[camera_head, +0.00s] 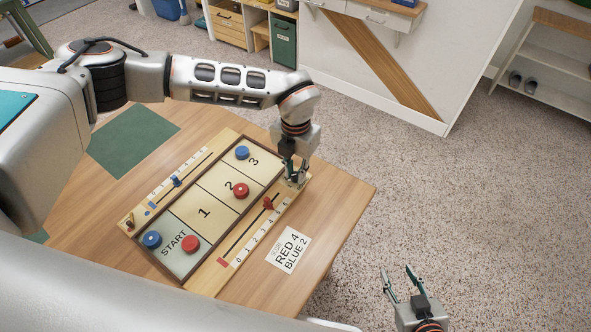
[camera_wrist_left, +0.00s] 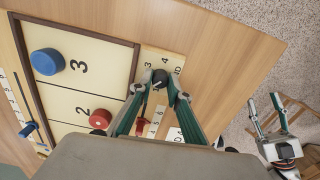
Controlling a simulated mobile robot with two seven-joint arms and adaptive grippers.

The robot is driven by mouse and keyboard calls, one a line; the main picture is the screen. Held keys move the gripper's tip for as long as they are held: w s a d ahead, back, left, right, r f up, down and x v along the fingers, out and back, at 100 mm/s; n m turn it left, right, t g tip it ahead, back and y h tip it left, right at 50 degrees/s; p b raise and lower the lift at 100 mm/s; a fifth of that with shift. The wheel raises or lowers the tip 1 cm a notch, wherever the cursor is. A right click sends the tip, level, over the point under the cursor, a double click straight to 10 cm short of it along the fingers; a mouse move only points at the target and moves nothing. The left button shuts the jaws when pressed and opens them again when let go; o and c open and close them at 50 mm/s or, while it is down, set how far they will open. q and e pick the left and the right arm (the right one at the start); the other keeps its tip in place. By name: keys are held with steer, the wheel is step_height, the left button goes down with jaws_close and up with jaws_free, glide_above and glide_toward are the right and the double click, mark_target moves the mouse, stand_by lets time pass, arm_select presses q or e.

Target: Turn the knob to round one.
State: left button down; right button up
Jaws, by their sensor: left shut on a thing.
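The knob (camera_wrist_left: 160,77) is small, round and dark, at the far corner of the wooden game board (camera_wrist_left: 175,60). In the left wrist view the digits 3 and 4 and letters that seem to end in D show beside it. My left gripper (camera_head: 294,177) is over that corner of the board in the head view; in the left wrist view its fingertips (camera_wrist_left: 160,88) are closed on the knob from both sides. Which number the knob points at is not clear. My right gripper (camera_head: 403,283) is open and empty, off the table at the lower right.
A score card (camera_head: 289,250) reading RED 4, BLUE 2 lies on the table (camera_head: 345,205).

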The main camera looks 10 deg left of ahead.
mark_target(296, 175)
arm_select(q)
steer(key=n, duration=0.4)
steer(key=shift+n, duration=2)
steer(key=shift+n+p, duration=0.3)
steer(key=c, duration=1.9)
jaws_free()
steer(key=shift+r, duration=0.15)
step_height(296, 175, up, 12)
